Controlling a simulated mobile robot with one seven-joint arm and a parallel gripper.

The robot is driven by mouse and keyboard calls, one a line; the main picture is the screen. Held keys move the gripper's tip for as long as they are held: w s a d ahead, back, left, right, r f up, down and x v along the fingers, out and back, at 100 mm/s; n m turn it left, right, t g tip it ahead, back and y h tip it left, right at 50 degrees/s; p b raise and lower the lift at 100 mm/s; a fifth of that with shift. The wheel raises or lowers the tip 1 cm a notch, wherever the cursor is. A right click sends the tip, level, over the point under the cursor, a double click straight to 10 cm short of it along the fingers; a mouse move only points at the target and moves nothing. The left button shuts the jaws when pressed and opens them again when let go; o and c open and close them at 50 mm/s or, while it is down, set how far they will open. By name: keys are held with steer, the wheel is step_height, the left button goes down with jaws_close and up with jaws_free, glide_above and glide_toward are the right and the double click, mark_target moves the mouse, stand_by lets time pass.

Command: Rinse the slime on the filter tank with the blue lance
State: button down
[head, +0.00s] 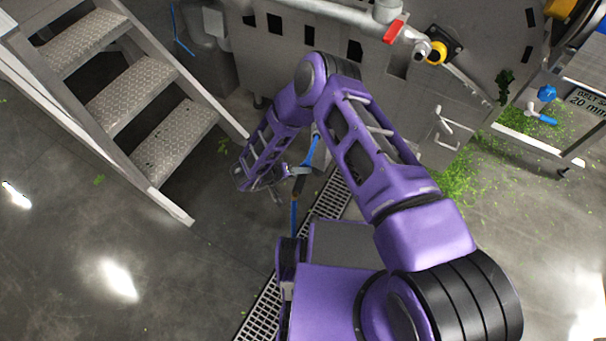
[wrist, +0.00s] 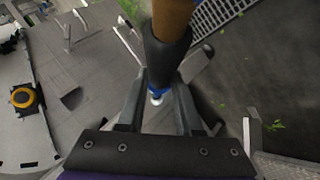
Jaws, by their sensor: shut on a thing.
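My gripper (head: 297,171) hangs above the floor drain in the head view and is shut on the blue lance (head: 312,150). The lance shows blue above and below the jaws. In the wrist view my gripper (wrist: 158,103) closes around the lance (wrist: 168,55), whose brown and black grip and blue collar show. A large grey tank-like machine (head: 275,55) stands behind the arm; I cannot tell for sure that it is the filter tank. A dark green clump (head: 505,88) clings to its right side; whether this is the slime is unclear. My arm hides part of the machine.
Metal steps (head: 135,100) stand at the left. A floor drain grate (head: 333,195) runs below my gripper. Green scraps (head: 458,180) litter the floor at right, near a frame with a blue valve (head: 546,93). A yellow-ringed knob (head: 437,53) juts from the machine. The left foreground floor is mostly clear.

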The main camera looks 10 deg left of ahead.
steer(key=shift+r, duration=0.2)
steer(key=shift+r+p, duration=2.55)
steer(key=shift+r, duration=0.6)
steer(key=c, duration=1.2)
jaws_free()
steer(key=shift+a, duration=0.1)
steer(key=shift+c, duration=1.2)
